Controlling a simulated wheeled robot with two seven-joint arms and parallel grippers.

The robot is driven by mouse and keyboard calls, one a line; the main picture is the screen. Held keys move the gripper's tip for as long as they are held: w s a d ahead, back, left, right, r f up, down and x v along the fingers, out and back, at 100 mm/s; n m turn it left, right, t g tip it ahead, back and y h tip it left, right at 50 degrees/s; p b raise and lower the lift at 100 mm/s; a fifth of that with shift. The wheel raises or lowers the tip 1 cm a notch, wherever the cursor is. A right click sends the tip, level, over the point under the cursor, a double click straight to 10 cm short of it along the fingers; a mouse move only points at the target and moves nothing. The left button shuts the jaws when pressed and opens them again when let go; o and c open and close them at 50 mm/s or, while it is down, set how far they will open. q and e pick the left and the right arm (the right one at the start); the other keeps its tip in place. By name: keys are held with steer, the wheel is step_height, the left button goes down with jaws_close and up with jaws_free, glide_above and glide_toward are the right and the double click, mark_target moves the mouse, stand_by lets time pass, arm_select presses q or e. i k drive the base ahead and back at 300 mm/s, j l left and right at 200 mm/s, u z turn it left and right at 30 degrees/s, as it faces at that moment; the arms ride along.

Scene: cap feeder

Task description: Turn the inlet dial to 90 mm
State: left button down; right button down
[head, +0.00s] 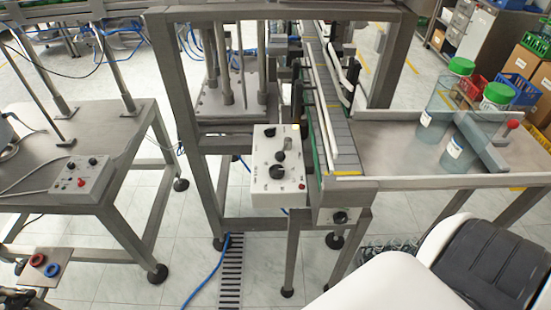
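A white control box (279,168) hangs beside the near end of the conveyor. Its face carries a black upper dial (280,155) and a larger black lower dial (277,172), with small buttons below. Another black knob (340,216) sits on the panel under the conveyor's end. The labels and scales are too small to read, so I cannot tell which dial is the inlet dial or its setting. My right gripper is not visible.
The conveyor (335,120) runs away from me. A left table (50,150) carries a small button box (80,180). A plate with red and blue rings (45,264) stands lower left.

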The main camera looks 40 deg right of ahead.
mark_target(277, 171)
steer(key=l+z, duration=0.55)
steer(key=z, duration=0.2)
steer(key=l+z, duration=0.35)
